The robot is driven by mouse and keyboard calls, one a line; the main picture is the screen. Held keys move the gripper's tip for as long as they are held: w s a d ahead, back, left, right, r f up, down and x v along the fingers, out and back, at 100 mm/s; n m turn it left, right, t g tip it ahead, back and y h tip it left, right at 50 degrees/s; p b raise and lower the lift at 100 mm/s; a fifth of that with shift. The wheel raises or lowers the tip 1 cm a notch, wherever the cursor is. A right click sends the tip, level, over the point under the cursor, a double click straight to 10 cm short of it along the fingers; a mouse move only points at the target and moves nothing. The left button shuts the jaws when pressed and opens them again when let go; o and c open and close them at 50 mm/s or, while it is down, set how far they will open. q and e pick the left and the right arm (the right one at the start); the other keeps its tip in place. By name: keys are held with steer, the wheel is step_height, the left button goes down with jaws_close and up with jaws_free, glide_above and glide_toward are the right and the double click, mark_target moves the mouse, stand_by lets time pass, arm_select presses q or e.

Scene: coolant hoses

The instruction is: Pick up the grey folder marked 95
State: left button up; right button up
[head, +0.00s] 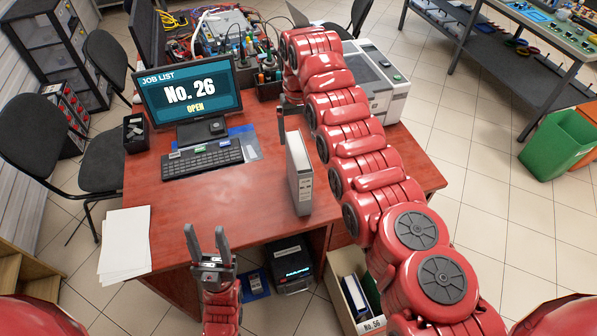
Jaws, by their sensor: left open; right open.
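A grey-white folder (301,178) stands upright on the red desk, near its front edge, with its spine towards me. The small print on its spine is too small to read. My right arm reaches in from the lower right and passes close beside the folder on its right. My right gripper (289,111) is open just behind and above the folder's top, partly hidden by my own arm. It does not hold the folder. My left gripper (207,240) is open and empty, fingers pointing up, in front of the desk's front edge.
The desk (245,190) carries a monitor (188,98) reading "No. 26 OPEN", a keyboard (202,159), a pen holder (268,85) and a printer (375,85). White papers (125,243) lie at the left corner. Below stands a box (352,300) of binders. The desk's front middle is clear.

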mark_target(299, 150)
steer(key=shift+f, duration=0.9)
steer(key=shift+f+p, duration=0.2)
steer(key=shift+p, duration=0.3)
steer(key=shift+f+p, duration=0.95)
steer(key=shift+p, duration=0.15)
steer(key=shift+f, duration=0.85)
steer(key=shift+w+f+b, duration=0.1)
steer(key=shift+f+b, duration=0.2)
steer(key=shift+f, duration=0.4)
steer(key=shift+c, duration=0.3)
jaws_close()
